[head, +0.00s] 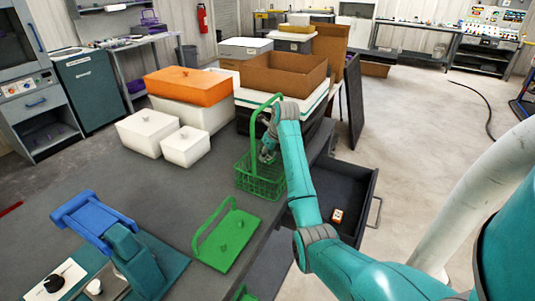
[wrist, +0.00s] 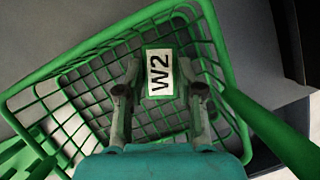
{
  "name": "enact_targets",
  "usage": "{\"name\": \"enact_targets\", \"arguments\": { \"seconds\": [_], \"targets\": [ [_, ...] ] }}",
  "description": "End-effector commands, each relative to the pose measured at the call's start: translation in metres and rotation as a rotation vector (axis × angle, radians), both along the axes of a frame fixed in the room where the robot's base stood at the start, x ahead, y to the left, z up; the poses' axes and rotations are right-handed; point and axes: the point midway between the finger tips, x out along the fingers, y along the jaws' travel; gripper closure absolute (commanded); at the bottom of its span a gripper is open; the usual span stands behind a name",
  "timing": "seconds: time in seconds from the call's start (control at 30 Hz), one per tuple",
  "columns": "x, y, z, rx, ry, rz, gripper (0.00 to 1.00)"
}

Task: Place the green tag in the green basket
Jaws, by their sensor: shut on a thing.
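The green basket (head: 262,186) is a wire mesh basket with a tall arched handle, standing on the dark table near its right edge. My gripper (head: 266,156) reaches in under the handle from the right, at the basket's opening. In the wrist view, my gripper (wrist: 159,92) is shut on the green tag (wrist: 160,73), which has a white label reading W2. The basket (wrist: 75,103) spreads out below and around the fingers. I cannot tell whether the tag touches the basket floor.
A green plate with a handle (head: 228,240) lies in front of the basket. White lidded boxes (head: 185,148) and an orange-lidded box (head: 188,86) stand behind left. An open drawer (head: 352,190) juts out at right. A blue device (head: 95,217) stands front left.

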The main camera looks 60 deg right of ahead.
Motion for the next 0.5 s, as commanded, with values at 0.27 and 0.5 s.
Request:
{"name": "enact_targets", "arguments": {
  "seconds": [0.27,0.5],
  "targets": [
    [-0.0001,-0.0001,-0.0059,0.000,0.000,0.000,0.89],
    [0.0000,-0.0001,-0.0057,0.000,0.000,0.000,0.38]
  ]
}}
